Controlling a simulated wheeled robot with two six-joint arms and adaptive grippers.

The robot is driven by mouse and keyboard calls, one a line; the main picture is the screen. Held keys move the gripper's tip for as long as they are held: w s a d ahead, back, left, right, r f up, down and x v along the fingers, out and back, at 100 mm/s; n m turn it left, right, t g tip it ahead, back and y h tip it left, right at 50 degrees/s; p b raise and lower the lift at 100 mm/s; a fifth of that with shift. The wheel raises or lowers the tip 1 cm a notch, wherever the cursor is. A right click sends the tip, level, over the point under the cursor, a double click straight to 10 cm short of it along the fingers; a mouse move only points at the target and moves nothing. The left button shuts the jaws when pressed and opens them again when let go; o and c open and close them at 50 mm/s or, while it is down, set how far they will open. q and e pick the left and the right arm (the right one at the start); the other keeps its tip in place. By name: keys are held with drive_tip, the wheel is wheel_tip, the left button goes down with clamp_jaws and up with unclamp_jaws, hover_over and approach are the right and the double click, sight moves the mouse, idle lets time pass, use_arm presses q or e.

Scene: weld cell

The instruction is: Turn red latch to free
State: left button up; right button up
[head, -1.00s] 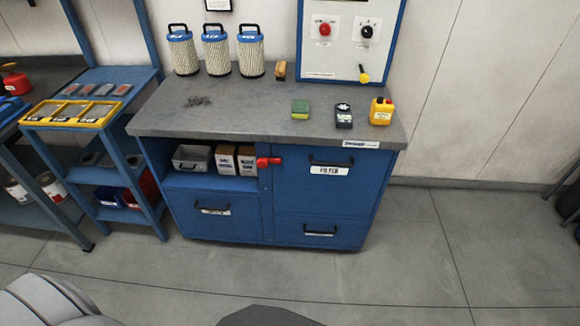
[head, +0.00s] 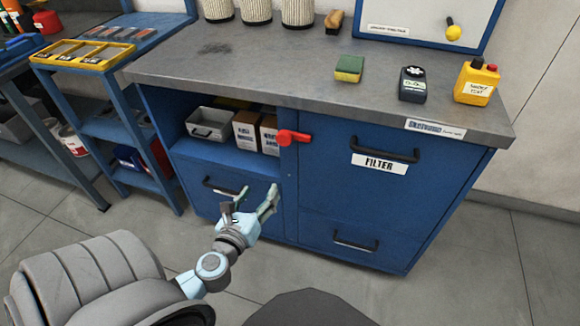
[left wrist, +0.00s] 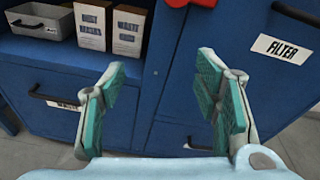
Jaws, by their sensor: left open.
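The red latch (head: 293,137) is on the front of the blue cabinet, between the open shelf and the filter door (head: 345,180). Its handle points right, roughly level, over the edge of the filter door. In the left wrist view the red latch (left wrist: 190,3) is cut off by the top edge. My left gripper (head: 256,197) is open and empty, below and to the left of the latch, in front of the lower left drawer. Its two teal-padded fingers (left wrist: 162,85) stand apart in the left wrist view. My right gripper is not in view.
The filter door has a black handle (head: 385,150). The shelf holds a grey bin (head: 210,128) and white boxes (head: 246,130). A sponge (head: 349,68), a dark meter (head: 413,84) and a yellow bottle (head: 476,82) stand on the worktop (head: 290,70). A blue rack (head: 110,100) stands left.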

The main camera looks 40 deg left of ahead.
use_arm(q)
wheel_tip(320, 180, up, 6)
drive_tip(key=s+m+t, duration=0.2)
approach(283, 141)
drive_tip(key=shift+m, duration=0.4)
drive_tip(key=x, duration=0.2)
drive_tip(key=b+x, duration=0.1)
drive_tip(key=x, duration=0.1)
drive_tip(key=f+x, duration=0.1)
drive_tip(key=x, duration=0.1)
drive_tip(key=shift+w, duration=0.3)
drive_tip(key=shift+w+a+r+b, duration=0.45)
drive_tip(key=shift+w+r, duration=0.05)
drive_tip(key=shift+w, duration=0.25)
drive_tip(key=shift+w+f, duration=0.1)
drive_tip(key=shift+w, duration=0.1)
clamp_jaws()
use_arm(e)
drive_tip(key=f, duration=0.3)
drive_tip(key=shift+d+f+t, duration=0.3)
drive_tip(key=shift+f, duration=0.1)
